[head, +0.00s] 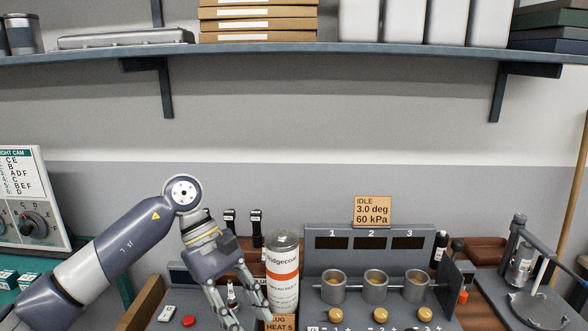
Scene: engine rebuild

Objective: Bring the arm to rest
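My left arm comes in from the left and bends down at its elbow. Its gripper (252,318) hangs over the bench in front of a white canister with an orange band (283,268). The two fingers point down and stand apart, with nothing seen held between them. The fingertips are close to the bottom edge of the view. A small spark-plug-like part (231,293) shows behind the fingers, partly hidden. My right gripper is not in view.
A grey test unit (370,235) with three numbered cups stands right of the canister, under an "IDLE" sign (373,210). A press-like stand (520,260) is at the right. A red button (188,321) lies below the arm.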

